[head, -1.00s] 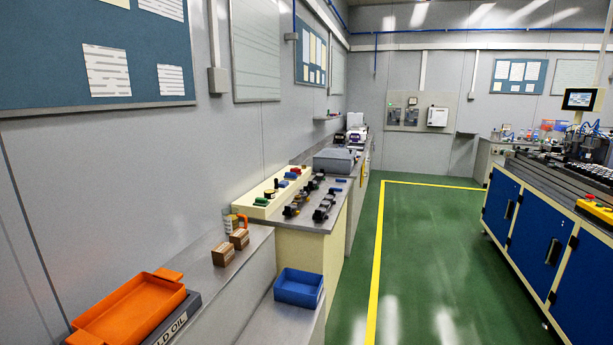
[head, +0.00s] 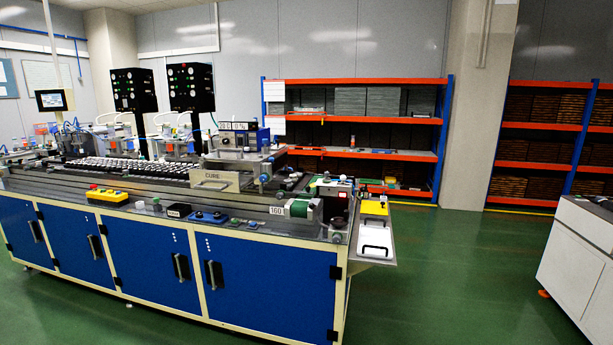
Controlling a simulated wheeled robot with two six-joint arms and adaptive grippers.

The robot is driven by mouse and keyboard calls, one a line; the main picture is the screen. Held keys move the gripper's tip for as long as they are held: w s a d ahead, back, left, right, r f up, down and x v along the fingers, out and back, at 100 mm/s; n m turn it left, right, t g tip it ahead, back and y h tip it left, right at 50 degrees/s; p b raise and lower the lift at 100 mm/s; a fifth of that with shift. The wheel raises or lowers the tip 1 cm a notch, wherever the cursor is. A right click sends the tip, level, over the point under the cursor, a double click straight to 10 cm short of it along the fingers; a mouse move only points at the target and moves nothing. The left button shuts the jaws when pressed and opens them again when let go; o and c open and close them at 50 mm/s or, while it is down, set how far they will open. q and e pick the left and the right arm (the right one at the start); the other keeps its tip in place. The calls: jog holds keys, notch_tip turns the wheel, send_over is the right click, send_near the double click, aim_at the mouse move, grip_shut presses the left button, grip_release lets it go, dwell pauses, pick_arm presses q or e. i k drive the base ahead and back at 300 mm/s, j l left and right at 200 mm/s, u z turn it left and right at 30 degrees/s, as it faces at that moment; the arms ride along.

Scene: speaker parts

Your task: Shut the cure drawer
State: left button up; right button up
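The cure drawer (head: 215,181) shows in the head view as a pale front panel marked "CURE", on top of the long blue-doored workbench, right of the rows of small parts. A handle seems to sit on its front. From this distance I cannot tell how far it stands open. Neither of my grippers is in view.
The workbench (head: 265,290) with blue doors fills the left and middle. A yellow button box (head: 107,197) sits on its front edge. A white tray (head: 376,237) juts from its right end. Orange-and-blue shelves (head: 355,152) stand behind. A white cabinet (head: 580,250) is at right. Green floor (head: 460,270) between is clear.

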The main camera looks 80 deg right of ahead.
aim_at(216, 180)
jog(key=z, duration=2.15)
jog(key=i+j+z, duration=0.2)
jog(key=z, duration=0.25)
jog(key=i+j+z, duration=0.15)
jog(key=z, duration=0.25)
jog(key=i+j+z, duration=0.1)
jog(key=j+z, duration=0.35)
